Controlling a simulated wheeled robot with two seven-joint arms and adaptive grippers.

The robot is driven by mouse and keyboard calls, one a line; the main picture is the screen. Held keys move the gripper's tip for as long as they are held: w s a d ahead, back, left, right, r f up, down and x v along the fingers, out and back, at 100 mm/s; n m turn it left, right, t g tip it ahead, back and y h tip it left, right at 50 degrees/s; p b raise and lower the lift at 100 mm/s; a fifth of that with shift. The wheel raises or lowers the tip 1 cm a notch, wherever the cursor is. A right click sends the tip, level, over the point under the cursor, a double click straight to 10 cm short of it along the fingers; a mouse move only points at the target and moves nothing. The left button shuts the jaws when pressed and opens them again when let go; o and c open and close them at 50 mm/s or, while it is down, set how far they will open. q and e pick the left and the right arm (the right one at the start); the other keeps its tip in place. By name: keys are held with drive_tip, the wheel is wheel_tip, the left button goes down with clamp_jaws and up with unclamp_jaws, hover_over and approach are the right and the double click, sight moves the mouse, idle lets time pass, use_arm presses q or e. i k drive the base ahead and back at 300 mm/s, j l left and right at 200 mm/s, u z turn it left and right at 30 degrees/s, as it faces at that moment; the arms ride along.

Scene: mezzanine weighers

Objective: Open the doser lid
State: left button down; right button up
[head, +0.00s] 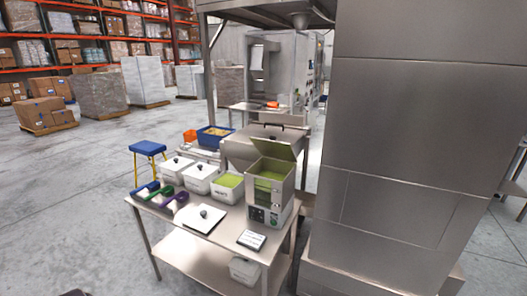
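The doser, a steel box with a small control panel (264,215) on its lower front, stands at the right end of the steel table (165,213). Green material (271,175) shows inside its open top. A flat greenish lid panel (273,147) stands tilted up at the back of this opening, so the lid appears raised. Behind the doser is a larger steel machine (236,152) with a dark handle on its closed top.
White lidded bins (201,179), an uncovered bin of green material (228,187), coloured scoops (167,201), a loose white lid (204,218) and a small tablet-like device (251,240) occupy the table. A blue stool (147,148) stands behind left. A tall steel cabinet (415,130) blocks the right.

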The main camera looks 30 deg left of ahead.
sight(272, 148)
drive_tip(key=i+l+u, duration=0.15)
drive_tip(key=u, duration=0.35)
drive_tip(key=i+l+u, duration=0.2)
drive_tip(key=u, duration=0.3)
drive_tip(key=i+l+u, duration=0.1)
drive_tip(key=l+u, duration=0.15)
drive_tip(key=u, duration=0.25)
